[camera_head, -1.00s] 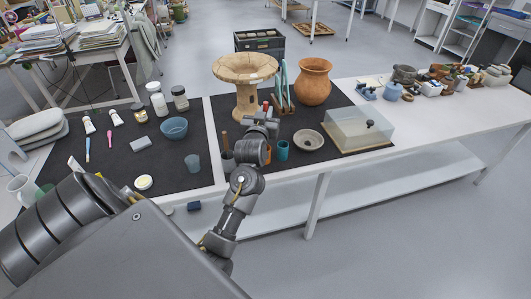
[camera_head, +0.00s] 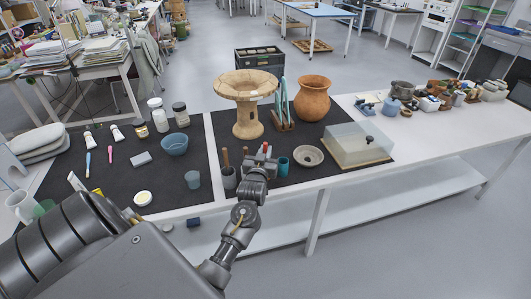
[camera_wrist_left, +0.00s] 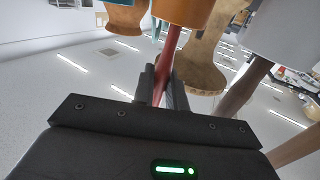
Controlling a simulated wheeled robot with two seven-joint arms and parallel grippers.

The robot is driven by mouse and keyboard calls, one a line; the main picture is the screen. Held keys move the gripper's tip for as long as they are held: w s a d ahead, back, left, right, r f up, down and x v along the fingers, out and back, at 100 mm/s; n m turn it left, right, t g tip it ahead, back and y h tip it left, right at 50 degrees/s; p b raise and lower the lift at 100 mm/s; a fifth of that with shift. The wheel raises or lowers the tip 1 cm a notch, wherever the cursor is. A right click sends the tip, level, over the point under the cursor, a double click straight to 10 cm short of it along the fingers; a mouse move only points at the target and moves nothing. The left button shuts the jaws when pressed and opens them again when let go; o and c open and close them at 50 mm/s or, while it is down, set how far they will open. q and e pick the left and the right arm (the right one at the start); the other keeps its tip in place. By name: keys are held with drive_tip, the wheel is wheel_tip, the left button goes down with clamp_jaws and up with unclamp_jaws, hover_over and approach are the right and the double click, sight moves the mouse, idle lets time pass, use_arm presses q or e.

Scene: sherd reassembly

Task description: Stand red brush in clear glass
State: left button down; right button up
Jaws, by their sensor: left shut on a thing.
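The red brush (camera_wrist_left: 171,48) shows in the left wrist view as a thin red handle between the fingers of my left gripper (camera_wrist_left: 160,84). Its far end passes behind an orange cup (camera_wrist_left: 184,10); how deep it sits there is hidden. In the head view my left gripper (camera_head: 263,155) is shut at the front of the right-hand mat, between a grey cup and a teal cup, with a bit of red at its tips. The clear glass (camera_head: 192,179) looks bluish and stands empty at the front right of the left-hand mat. My right gripper is not in view.
The grey cup (camera_head: 228,179) with wooden handles stands close left of the gripper. The teal cup (camera_head: 283,166) and a grey bowl (camera_head: 308,155) are to its right. A stone-coloured stand (camera_head: 247,118) is behind. The mat around the glass is mostly clear.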

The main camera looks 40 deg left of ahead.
use_arm(q)
drive_tip(key=shift+f, duration=0.15)
drive_tip(key=shift+f, duration=0.15)
drive_tip(key=c, duration=1.4)
unclamp_jaws()
drive_tip(key=shift+c, duration=0.2)
drive_tip(key=shift+r, duration=0.3)
drive_tip(key=b+v, duration=0.1)
drive_tip(key=v, duration=1.1)
drive_tip(key=shift+f, duration=0.15)
